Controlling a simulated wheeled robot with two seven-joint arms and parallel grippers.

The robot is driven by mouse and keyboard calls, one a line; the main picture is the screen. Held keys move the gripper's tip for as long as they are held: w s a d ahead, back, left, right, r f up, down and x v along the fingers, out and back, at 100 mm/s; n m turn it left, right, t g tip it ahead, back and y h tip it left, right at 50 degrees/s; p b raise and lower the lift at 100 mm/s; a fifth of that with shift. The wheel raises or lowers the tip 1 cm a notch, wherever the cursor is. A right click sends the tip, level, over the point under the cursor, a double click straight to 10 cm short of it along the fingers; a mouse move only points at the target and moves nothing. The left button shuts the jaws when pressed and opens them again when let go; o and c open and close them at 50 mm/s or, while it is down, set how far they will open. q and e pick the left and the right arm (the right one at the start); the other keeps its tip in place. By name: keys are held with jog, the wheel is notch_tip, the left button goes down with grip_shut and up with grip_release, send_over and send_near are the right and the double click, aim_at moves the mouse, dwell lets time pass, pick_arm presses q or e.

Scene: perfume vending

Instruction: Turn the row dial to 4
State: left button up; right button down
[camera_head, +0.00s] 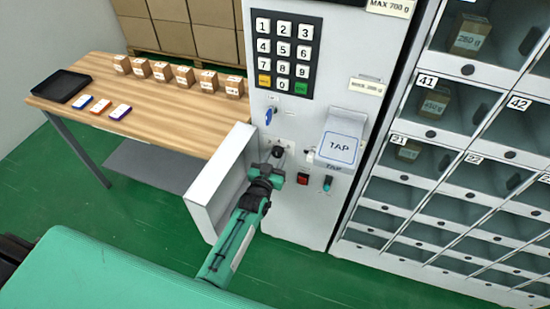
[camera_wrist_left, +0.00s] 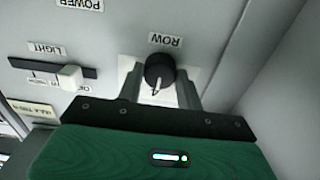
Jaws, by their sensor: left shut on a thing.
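The row dial (camera_wrist_left: 159,68) is a round black knob with a white pointer line, under an upside-down ROW label (camera_wrist_left: 165,39) in the left wrist view. Its pointer is toward the bottom of that picture, slightly left. My left gripper (camera_wrist_left: 160,88) has one finger on each side of the dial and is shut on it. In the head view the left gripper (camera_head: 276,161) reaches the machine's front panel, and the dial (camera_head: 278,151) shows only as a small dark spot. The dial's number marks cannot be read. My right gripper is not in view.
A light slider (camera_wrist_left: 69,76) sits beside the dial. An open white panel (camera_head: 215,190) stands left of my gripper. On the machine are a keypad (camera_head: 284,55), blue key (camera_head: 269,116), TAP reader (camera_head: 340,147) and red button (camera_head: 303,179). Lockers (camera_head: 430,190) stand right, a wooden table (camera_head: 150,100) left.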

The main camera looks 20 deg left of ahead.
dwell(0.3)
pick_arm(q)
jog(key=o, duration=1)
jog(key=shift+s+f, duration=0.1)
jog(key=shift+s, duration=0.5)
jog(key=shift+s+a+b, duration=0.15)
jog(key=shift+s+b, duration=0.4)
jog(key=shift+s, duration=2.65)
jog(key=shift+s+a+b, duration=0.1)
jog(key=shift+s+b, duration=0.45)
jog(key=shift+s, duration=2.6)
